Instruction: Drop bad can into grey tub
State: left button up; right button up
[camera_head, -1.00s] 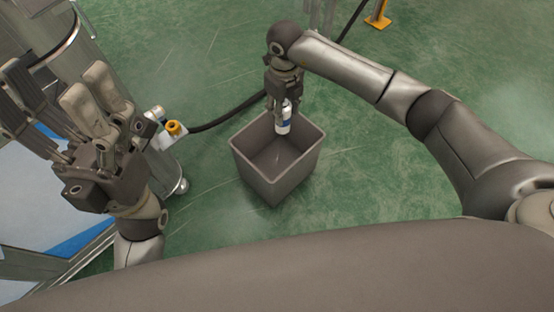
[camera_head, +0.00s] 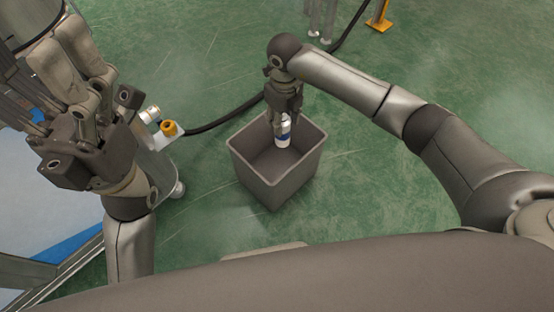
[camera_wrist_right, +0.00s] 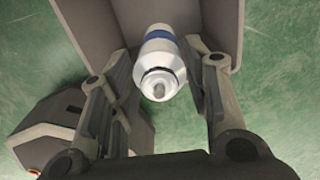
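The bad can (camera_head: 283,132), white with a blue band, hangs upright from my right gripper (camera_head: 285,114) inside the mouth of the grey tub (camera_head: 272,187). In the right wrist view, the can (camera_wrist_right: 160,62) sits between the two fingers of my right gripper (camera_wrist_right: 160,48), its nozzle end toward the camera. The tub wall (camera_wrist_right: 205,18) shows behind it. My right gripper appears shut on the can; finger contact is hard to see. My left gripper (camera_head: 75,60) is raised at the left, its fingers overlapping in view, so its opening is unclear.
A metal machine with an orange-yellow knob (camera_head: 169,128) stands at the left, close to my left arm. A black hose (camera_head: 225,118) runs behind the tub. An orange floor bracket (camera_head: 379,22) is at the back. The green floor right of the tub is clear.

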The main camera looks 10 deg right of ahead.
jog(key=shift+o, duration=1.4)
notch_tip(320, 180, up, 12)
